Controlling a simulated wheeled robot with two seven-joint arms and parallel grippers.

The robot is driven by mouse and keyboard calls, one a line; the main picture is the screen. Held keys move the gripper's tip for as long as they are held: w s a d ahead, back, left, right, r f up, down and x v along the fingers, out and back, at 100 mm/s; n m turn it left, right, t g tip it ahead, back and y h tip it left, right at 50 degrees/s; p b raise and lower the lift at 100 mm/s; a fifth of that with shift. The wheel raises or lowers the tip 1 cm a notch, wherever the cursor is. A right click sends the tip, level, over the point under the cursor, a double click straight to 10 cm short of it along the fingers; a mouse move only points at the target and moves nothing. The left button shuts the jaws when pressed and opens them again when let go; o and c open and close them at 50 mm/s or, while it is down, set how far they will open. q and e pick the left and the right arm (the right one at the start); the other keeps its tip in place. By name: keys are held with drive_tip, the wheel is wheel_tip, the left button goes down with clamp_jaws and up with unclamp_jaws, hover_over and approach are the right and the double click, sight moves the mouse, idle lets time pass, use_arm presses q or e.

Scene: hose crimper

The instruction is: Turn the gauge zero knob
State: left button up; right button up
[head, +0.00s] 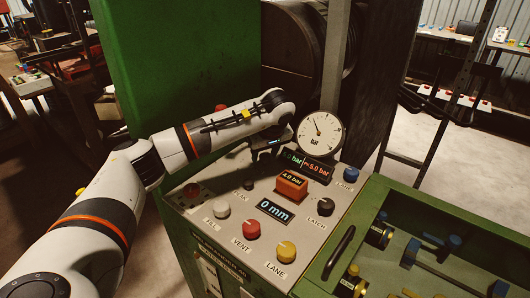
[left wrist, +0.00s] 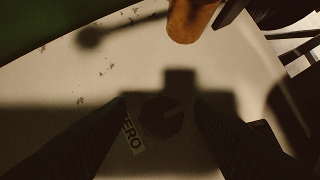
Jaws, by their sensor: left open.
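The gauge zero knob (left wrist: 163,117) is a dark round knob in the left wrist view, in shadow, with a lighter notch on its right side. A white ZERO label (left wrist: 131,131) sits just left of it. My left gripper (left wrist: 160,103) is open, with one dark finger on each side of the knob; I cannot tell whether they touch it. In the head view my left gripper (head: 268,146) is over the back of the sloped panel (head: 210,222), left of the round gauge (head: 320,134), and hides the knob. My right gripper is not in view.
An orange 4.0 bar block (head: 291,186) and a 0 mm display (head: 274,210) are on the panel. Red, white, yellow, black and blue knobs surround them. A green tray (head: 452,200) stands at right. A green wall (head: 170,60) rises behind my left arm.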

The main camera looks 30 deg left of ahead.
use_arm(q)
drive_tip(key=shift+c, duration=0.4)
drive_tip(key=c, duration=0.9)
drive_tip(key=shift+w+r+n+g+p, duration=0.1)
drive_tip(key=shift+n+g+p, duration=0.35)
drive_tip(key=shift+n, duration=0.65)
drive_tip(key=n+g+p, duration=0.1)
drive_tip(key=n, duration=0.2)
drive_tip(key=shift+y, duration=0.4)
drive_tip(key=n+g+p, duration=0.1)
drive_tip(key=n, duration=0.2)
drive_tip(key=shift+w, duration=0.1)
drive_tip(key=shift+n+g+p, duration=0.35)
drive_tip(key=shift+n+g, duration=0.4)
drive_tip(key=shift+n, duration=0.85)
